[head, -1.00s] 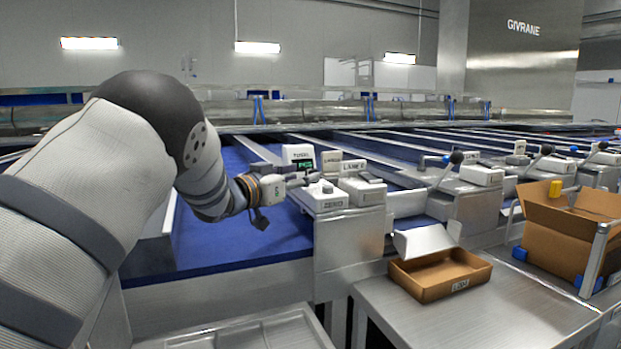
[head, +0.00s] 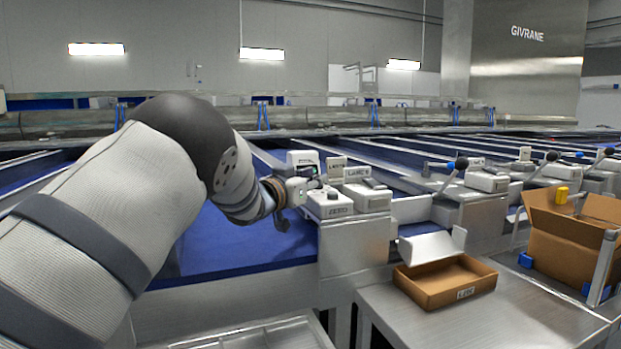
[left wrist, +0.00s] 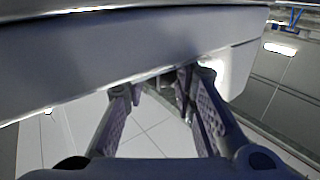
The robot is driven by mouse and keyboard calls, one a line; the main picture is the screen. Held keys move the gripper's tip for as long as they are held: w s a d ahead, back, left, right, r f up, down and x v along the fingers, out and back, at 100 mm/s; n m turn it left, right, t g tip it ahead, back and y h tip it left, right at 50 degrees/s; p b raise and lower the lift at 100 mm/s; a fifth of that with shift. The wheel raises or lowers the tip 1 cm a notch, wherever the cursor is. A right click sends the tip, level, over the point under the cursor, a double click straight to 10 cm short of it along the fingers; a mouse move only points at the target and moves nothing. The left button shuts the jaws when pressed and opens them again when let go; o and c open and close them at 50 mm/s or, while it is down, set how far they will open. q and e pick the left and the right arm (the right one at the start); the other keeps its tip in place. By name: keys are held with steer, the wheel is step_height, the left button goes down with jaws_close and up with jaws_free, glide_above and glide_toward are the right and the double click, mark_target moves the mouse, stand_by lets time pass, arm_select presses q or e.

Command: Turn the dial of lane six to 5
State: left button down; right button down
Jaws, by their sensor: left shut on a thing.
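The lane-six control station stands at the middle of the head view, with a "LANE 6" plate (head: 357,173) at its back and a white box marked "ZERO" (head: 340,211) at its front. My left gripper (head: 316,184) is at the left side of this station, just below the small display unit (head: 303,157). In the left wrist view the fingertips (left wrist: 172,82) are close together at a small dark part under a pale grey edge. They are shut on it; it looks like the dial, but the fingers hide most of it, and its setting cannot be read. My right gripper is not in view.
An open cardboard tray (head: 444,284) lies on the metal table (head: 480,325) at the front. A larger cardboard box (head: 565,242) stands at the right. Other lane stations with levers run off to the right. A blue belt (head: 228,250) lies below my left arm.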

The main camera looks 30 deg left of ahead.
arm_select(q)
steer(key=shift+d+n+y, duration=0.1)
steer(key=shift+n+y, duration=0.8)
steer(key=shift+y, duration=0.5)
steer(key=c, duration=1.3)
jaws_free()
steer(key=s, duration=1.2)
steer(key=shift+d, duration=0.4)
